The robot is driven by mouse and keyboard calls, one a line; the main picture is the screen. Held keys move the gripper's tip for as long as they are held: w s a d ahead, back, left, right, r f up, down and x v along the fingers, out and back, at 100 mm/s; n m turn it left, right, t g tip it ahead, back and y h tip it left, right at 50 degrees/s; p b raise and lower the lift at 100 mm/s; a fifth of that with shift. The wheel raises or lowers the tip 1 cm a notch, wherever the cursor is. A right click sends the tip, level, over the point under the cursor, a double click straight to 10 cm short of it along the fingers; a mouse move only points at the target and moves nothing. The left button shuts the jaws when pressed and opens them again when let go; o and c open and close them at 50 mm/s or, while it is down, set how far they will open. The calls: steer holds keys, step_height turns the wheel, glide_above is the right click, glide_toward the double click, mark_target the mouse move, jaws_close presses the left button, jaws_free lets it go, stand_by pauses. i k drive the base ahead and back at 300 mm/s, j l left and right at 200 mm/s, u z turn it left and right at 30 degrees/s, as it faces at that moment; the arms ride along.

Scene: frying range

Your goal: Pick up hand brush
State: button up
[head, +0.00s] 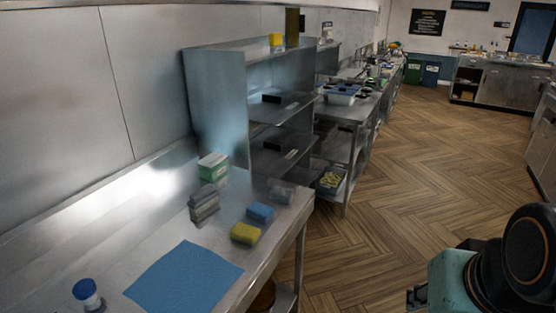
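I cannot make out a hand brush for certain in the head view. Small goods stand on the steel counter at the left: a blue block (260,212), a yellow block (245,233), a stack of grey pads (203,205) and a green and white box (213,166). My arm shows at the bottom right, away from the counter. A small dark part at its left end may be my gripper (417,297). It is cut off and too unclear to show whether it is open or shut.
A blue cloth (185,278) and a blue-capped container (87,295) are on the near counter. A steel shelf unit (217,105) stands behind it. Further benches line the left wall, with a blue-and-white tub (341,97). The wooden floor (430,175) is clear.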

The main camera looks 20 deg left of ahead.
mark_target(202, 200)
steer(key=i+u, duration=0.2)
steer(key=u, duration=0.15)
steer(key=i+u, duration=0.2)
steer(key=u, duration=0.15)
steer(key=i+u, duration=0.2)
steer(key=u, duration=0.2)
steer(key=i+j+u, duration=0.1)
steer(key=i+u, duration=0.4)
steer(key=i+l+u, duration=0.2)
steer(key=l+u, duration=0.2)
steer(key=l, duration=0.5)
steer(key=l+u, duration=0.45)
steer(key=l, duration=0.45)
steer(key=j+u, duration=0.25)
steer(key=u, duration=0.3)
steer(key=l+z, duration=0.4)
steer(key=l, duration=0.3)
